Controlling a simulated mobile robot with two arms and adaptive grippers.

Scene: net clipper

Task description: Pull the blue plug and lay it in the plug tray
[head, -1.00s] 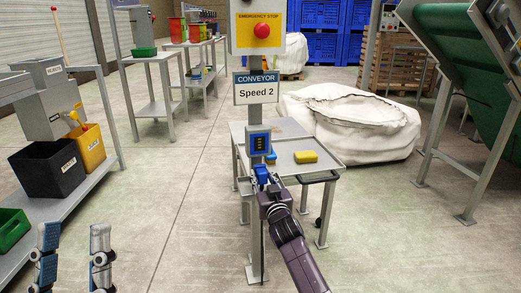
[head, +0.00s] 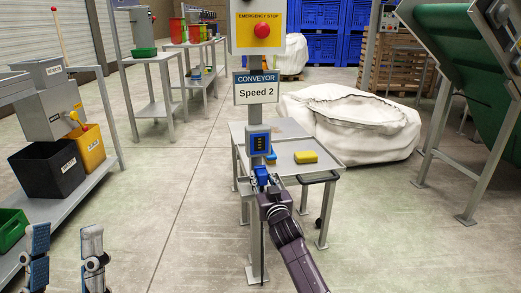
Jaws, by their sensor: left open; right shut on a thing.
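The blue plug (head: 261,174) is at the post below the small blue socket box (head: 258,141). My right gripper (head: 262,183) is shut on the plug from below and in front. I cannot tell whether the plug is still seated or clear of its socket. A small grey tray-like ledge (head: 243,187) sits just left of the post; I cannot tell for sure that it is the plug tray. My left gripper (head: 65,258) is open and empty at the lower left, its two fingers well apart, far from the post.
A grey cart (head: 318,173) behind the post carries a yellow block (head: 306,157) and a small blue item (head: 271,157). A red emergency button (head: 262,31) and a speed sign (head: 256,93) are above. A bench with bins (head: 48,170) stands left. Floor between is clear.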

